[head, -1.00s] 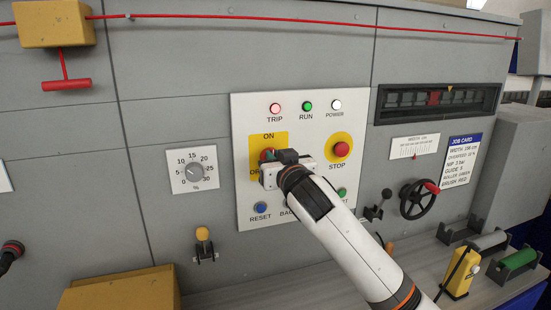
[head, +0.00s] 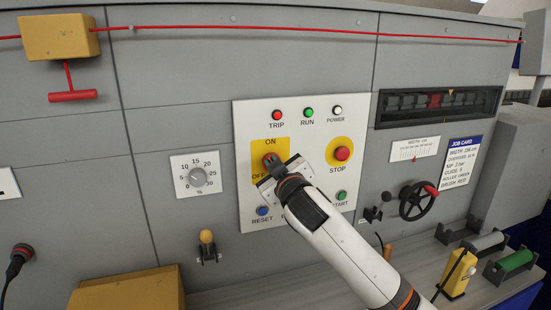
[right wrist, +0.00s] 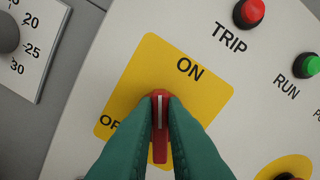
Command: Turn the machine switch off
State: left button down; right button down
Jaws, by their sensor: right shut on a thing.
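The machine switch is a red rotary handle (head: 269,159) with a white line, on a yellow plate (head: 259,150) marked ON and OFF. My right gripper (head: 277,167) is shut on this handle. In the right wrist view, green fingers (right wrist: 160,105) press on both sides of the red handle (right wrist: 160,150). The white line points up in that view, between ON at upper right and the partly hidden OFF at left. In the head view the gripper covers much of the handle. My left gripper is not in view.
A red STOP button (head: 342,154) on yellow sits right of the switch. A blue RESET button (head: 263,211) and a green START button (head: 341,195) lie below. The TRIP (head: 277,115), RUN (head: 308,114) and POWER (head: 338,111) lamps are above. A percent dial (head: 197,177) is at left.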

jog(key=shift+s+a+f+n+p, duration=0.15)
jog(key=shift+n+p, duration=0.8)
jog(key=shift+n, duration=0.95)
jog(key=shift+w+a+f+n+p, duration=0.1)
jog(key=shift+f+n+p, duration=0.15)
jog(key=shift+n+p, duration=1.2)
jog(key=shift+s+a+f+n+p, duration=0.15)
jog(key=shift+n+p, duration=0.3)
jog(key=shift+n, duration=1.9)
jog(key=shift+f, duration=0.15)
jog(key=c, duration=1.5)
grip_release()
